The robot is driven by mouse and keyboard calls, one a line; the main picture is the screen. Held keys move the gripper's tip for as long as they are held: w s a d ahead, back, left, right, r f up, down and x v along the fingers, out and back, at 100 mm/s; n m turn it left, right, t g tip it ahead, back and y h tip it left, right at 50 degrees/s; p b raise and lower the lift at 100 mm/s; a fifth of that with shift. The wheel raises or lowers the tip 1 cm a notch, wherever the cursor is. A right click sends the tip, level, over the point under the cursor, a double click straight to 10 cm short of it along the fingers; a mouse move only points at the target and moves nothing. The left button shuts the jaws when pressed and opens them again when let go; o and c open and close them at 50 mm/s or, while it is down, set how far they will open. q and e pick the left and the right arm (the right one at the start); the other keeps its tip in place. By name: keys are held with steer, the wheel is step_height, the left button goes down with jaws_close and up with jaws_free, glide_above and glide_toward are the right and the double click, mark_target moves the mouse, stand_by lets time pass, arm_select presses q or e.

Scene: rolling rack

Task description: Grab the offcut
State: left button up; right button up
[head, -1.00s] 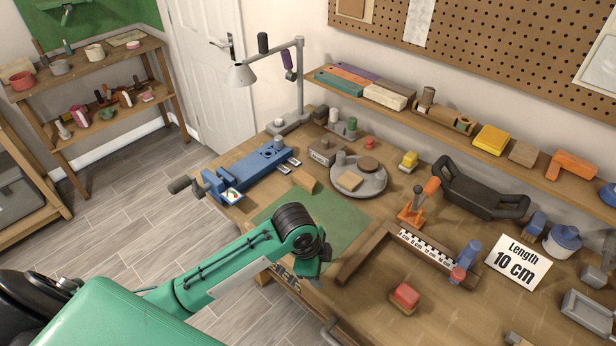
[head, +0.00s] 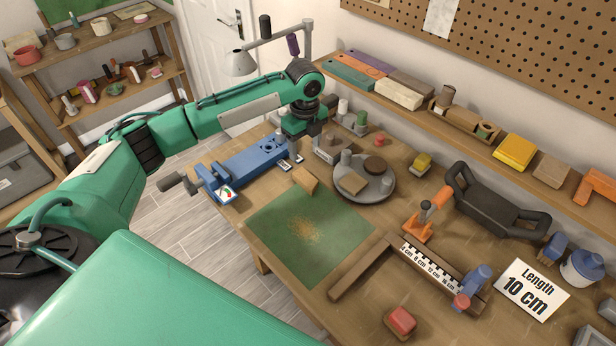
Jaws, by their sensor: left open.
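A small light wooden block (head: 305,180), which looks like the offcut, lies at the back edge of the green mat (head: 340,240), beside the blue vise (head: 245,170). Another flat wooden piece (head: 353,184) lies on the grey round turntable (head: 375,190); I cannot tell for certain which piece is the offcut. My left gripper (head: 296,152) points down above the end of the vise, behind and above the small block. It is open, with nothing seen in it. My right gripper is out of view.
Sawdust (head: 308,228) lies on the mat. The lamp (head: 240,63) stands behind my left arm. A wooden measuring fence (head: 365,268), an orange clamp (head: 418,230) and a black two-handled tool (head: 490,200) stand to the right. A red block (head: 401,320) sits near the front.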

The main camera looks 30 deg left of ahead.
arm_select(q)
steer(key=p, duration=0.2)
glide_above(306, 177)
step_height(306, 177, down, 7)
steer(key=shift+s+f, duration=0.1)
steer(key=shift+s, duration=0.05)
steer(key=shift+f, duration=0.35)
step_height(306, 177, down, 4)
steer(key=p, duration=0.2)
steer(key=shift+f+p, duration=0.1)
steer(key=shift+p, duration=0.2)
steer(key=shift+f, duration=0.35)
steer(key=c, duration=1.1)
steer(key=shift+r, duration=0.1)
